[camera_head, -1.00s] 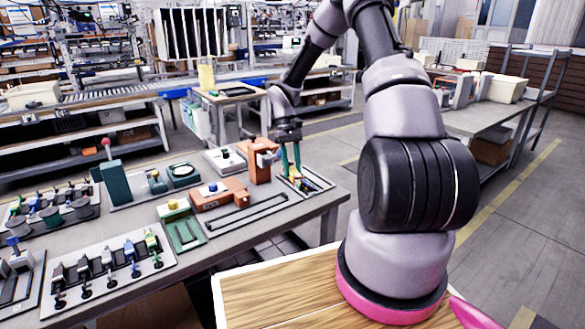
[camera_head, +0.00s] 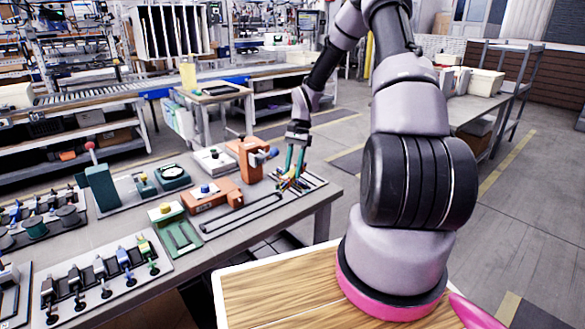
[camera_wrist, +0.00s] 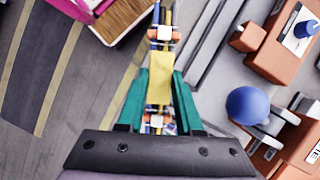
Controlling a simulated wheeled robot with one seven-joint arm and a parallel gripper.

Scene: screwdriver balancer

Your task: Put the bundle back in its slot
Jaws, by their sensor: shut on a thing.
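The bundle (camera_wrist: 160,78) is a yellow block with thin colored rods and orange-and-white ends, held between the teal fingers of my gripper (camera_wrist: 162,98) in the wrist view. My gripper is shut on it. In the head view, my gripper (camera_head: 294,160) points down over the right end of the workbench, with the bundle (camera_head: 290,180) small and slanted at its tips. A dark tray (camera_head: 316,184) lies at that bench end, close under or beside the bundle. The slot cannot be made out, and I cannot tell whether the bundle touches the tray.
An orange upright fixture (camera_head: 247,158) stands just left of my gripper. A blue ball knob (camera_wrist: 248,104) shows close on the right in the wrist view. A lower orange fixture (camera_head: 212,196) and a green fixture (camera_head: 180,232) stand further left. Open floor lies right of the bench.

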